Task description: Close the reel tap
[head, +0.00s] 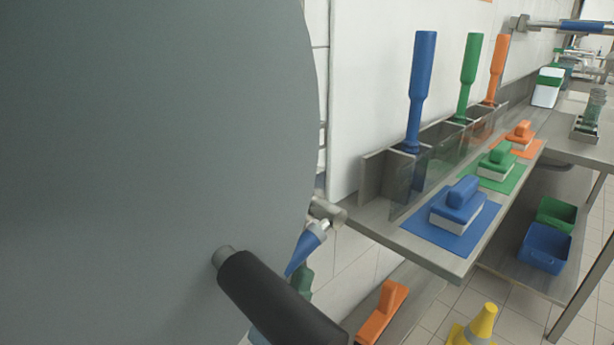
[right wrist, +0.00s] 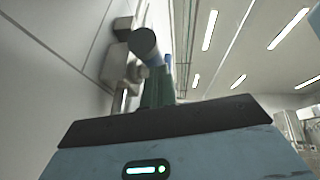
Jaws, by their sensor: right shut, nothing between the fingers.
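The reel shows as a large grey disc (head: 150,150) filling the left of the head view, with a black handle (head: 285,300) in front. Beyond its right edge is a metal pipe fitting (head: 328,211) with a tapered blue part (head: 306,248), which appears to be the tap lever. My right gripper (head: 301,279) is just below the blue part, mostly hidden by the disc and handle. In the right wrist view its green fingers (right wrist: 158,92) are shut and empty. A blue part (right wrist: 168,60) shows near their tips; contact is unclear. My left gripper is not in view.
A steel shelf (head: 385,228) to the right holds blue, green and orange brushes on mats and upright handles in a rack. An orange brush (head: 382,312) and a yellow cone (head: 474,328) stand lower down. The black handle and disc crowd the gripper.

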